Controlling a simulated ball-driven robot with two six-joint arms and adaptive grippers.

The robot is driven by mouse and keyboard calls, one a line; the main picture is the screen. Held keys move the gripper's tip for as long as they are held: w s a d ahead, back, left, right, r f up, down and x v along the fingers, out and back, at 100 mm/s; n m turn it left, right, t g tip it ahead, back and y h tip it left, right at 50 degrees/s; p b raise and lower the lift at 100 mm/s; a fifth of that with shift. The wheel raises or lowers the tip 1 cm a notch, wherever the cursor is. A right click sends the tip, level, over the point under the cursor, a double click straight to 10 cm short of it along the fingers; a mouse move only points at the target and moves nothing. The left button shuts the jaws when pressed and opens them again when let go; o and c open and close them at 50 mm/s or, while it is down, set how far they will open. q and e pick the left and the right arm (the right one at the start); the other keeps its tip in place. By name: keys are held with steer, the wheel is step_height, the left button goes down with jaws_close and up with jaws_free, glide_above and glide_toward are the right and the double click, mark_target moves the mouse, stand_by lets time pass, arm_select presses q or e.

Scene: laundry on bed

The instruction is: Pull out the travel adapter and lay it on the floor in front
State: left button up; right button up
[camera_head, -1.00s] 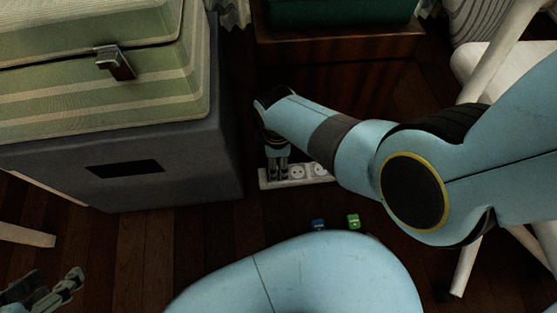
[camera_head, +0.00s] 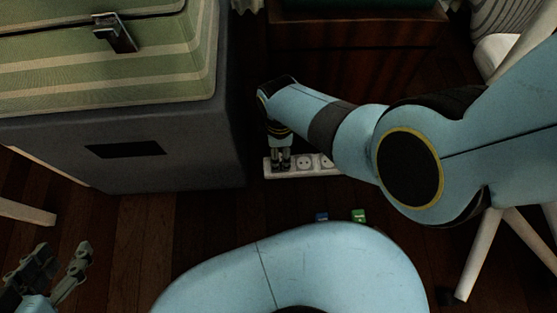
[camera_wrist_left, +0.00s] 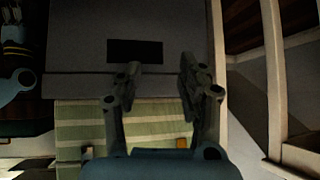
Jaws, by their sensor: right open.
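A white power strip (camera_head: 305,164) with round sockets lies on the dark floor in the head view. My right gripper (camera_head: 280,166) points down at the left end of the strip, its fingers open and close together. The fingers cover that end, so I cannot tell whether the travel adapter is between them. A small blue item (camera_head: 321,216) and a small green item (camera_head: 358,215) lie on the floor in front of the strip. My left gripper (camera_head: 62,256) is open and empty at the lower left; its spread fingers also show in the left wrist view (camera_wrist_left: 158,68).
White chair legs (camera_head: 480,250) stand at right. Dark floor left of centre is clear.

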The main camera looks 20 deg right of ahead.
mark_target(280, 158)
steer(key=shift+s+f+b, duration=0.15)
steer(key=shift+f+b, duration=0.4)
steer(key=shift+f, duration=0.4)
steer(key=shift+f+b, duration=0.6)
steer(key=shift+f, duration=0.05)
steer(key=shift+f+b, duration=0.5)
steer(key=shift+f, duration=0.2)
steer(key=shift+f+b, duration=0.6)
steer(key=shift+f, duration=0.4)
arm_select(q)
steer(key=w+d+r+m+t+h, duration=0.1)
steer(key=w+r+t, duration=0.4)
steer(key=r, duration=0.4)
steer(key=w+d+r+m+t+h, duration=0.1)
steer(key=w+r+t, duration=0.4)
steer(key=r+t, duration=0.2)
step_height(280, 158, up, 3)
steer(key=shift+d+f+h, duration=0.2)
steer(key=shift+d+h, duration=0.05)
steer(key=shift+h, duration=0.15)
steer(key=shift+r, duration=0.25)
